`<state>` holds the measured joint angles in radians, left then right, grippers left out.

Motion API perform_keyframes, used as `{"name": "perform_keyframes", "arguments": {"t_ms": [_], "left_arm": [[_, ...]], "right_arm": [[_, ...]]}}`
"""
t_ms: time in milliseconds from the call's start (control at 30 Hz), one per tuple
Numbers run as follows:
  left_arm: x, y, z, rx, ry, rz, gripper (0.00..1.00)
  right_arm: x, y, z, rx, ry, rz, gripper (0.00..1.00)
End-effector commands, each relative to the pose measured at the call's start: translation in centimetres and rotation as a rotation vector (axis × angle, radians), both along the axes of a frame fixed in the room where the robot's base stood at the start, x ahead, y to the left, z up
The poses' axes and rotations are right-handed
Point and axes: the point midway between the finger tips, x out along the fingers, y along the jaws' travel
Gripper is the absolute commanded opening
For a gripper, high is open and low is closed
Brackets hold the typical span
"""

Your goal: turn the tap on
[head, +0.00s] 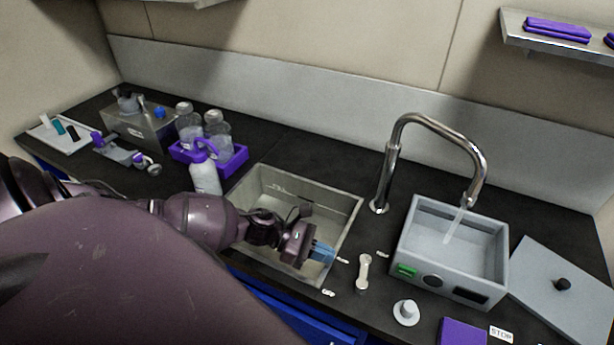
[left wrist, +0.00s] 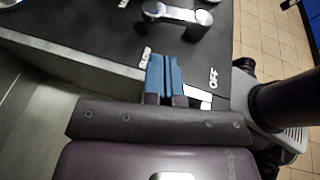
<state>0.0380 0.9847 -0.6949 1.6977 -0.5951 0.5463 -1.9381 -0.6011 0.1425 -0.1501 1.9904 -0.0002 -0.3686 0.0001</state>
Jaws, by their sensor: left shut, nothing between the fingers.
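The tap's curved chrome spout (head: 437,122) rises behind the sink and arches right over a grey box-shaped bath (head: 410,240). A pale thin stream (head: 454,225) shows below the spout's mouth, inside the bath. A small metal lever (head: 363,273) lies on the counter between sink and bath; it also shows at the top of the left wrist view (left wrist: 178,14). My left gripper (head: 322,252) is shut and empty over the sink's right edge, left of the lever and apart from it. Its blue fingertips (left wrist: 165,76) point toward the lever side. My right gripper is not in view.
The sink (head: 252,180) lies under my left forearm. Small labels surround the lever, one reading OFF (left wrist: 213,78). A white bottle (head: 205,176) and purple rack (head: 236,163) stand left of the sink. A grey lid (head: 570,300) lies right.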

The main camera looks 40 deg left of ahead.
Motion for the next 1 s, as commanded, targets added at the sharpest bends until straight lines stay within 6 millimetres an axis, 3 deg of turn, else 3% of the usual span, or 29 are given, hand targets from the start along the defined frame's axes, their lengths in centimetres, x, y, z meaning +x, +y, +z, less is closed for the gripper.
{"name": "perform_keyframes", "arguments": {"t_ms": [200,400,867,1000], "left_arm": [[1.6,-3.1,-0.2,-0.001,-0.002,-0.002,0.00],[2.3,-4.6,-0.4,0.000,0.000,0.000,0.00],[2.5,-5.1,-0.5,0.000,0.000,-0.002,0.00],[2.9,-5.4,-0.7,0.000,-0.004,-0.044,0.00]], "right_arm": [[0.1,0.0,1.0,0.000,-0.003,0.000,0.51],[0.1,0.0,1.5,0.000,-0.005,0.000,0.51],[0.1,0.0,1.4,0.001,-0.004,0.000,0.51],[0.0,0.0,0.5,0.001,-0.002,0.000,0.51]]}}
